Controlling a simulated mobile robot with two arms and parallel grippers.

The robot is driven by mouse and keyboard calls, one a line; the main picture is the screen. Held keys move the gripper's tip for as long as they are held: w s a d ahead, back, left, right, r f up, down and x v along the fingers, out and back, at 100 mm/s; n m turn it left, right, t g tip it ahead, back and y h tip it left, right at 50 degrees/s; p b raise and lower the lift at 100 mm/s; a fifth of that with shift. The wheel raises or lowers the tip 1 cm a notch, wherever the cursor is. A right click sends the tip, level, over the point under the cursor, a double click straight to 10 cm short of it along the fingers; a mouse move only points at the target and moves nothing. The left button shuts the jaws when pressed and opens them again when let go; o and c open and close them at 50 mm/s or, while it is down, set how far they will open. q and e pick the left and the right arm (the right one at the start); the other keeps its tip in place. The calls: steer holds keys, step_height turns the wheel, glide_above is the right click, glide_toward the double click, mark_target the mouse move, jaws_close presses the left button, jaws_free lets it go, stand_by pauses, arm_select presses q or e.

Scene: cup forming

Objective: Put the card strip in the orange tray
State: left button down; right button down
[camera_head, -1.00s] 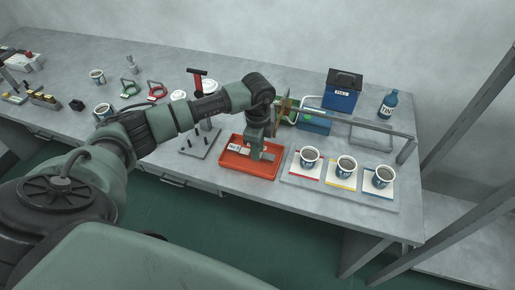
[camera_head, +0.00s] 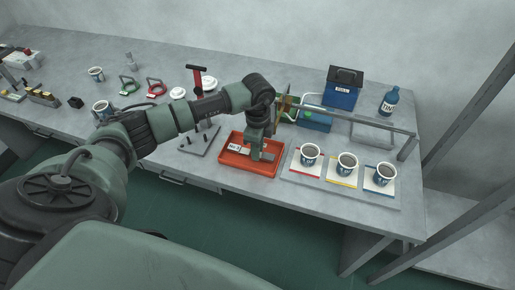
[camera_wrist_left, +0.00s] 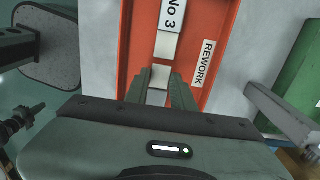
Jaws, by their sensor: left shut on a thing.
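The orange tray (camera_head: 244,168) lies near the front edge of the table, and its red-orange floor with a REWORK label shows in the wrist view (camera_wrist_left: 215,25). The card strip (camera_head: 236,149) is pale with a NO 3 label; in the wrist view (camera_wrist_left: 167,45) it runs away from between my fingers over the tray floor. My left gripper (camera_head: 258,156) points down inside the tray outline, shut on the near end of the strip; its fingers also show in the wrist view (camera_wrist_left: 160,82). I cannot tell whether the strip touches the floor. My right gripper is out of view.
Three cups (camera_head: 347,163) stand on coloured cards right of the tray. A pegged grey plate (camera_head: 199,141) is to its left.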

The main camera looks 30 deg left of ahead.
arm_select(q)
steer(key=shift+f+b, duration=0.45)
steer(key=shift+f, duration=0.3)
stand_by(0.7)
steer(key=c, duration=0.6)
jaws_free()
steer(key=shift+r, duration=0.1)
steer(key=shift+r+p, duration=3.3)
steer(key=shift+r, duration=0.7)
steer(key=shift+s+f, duration=0.1)
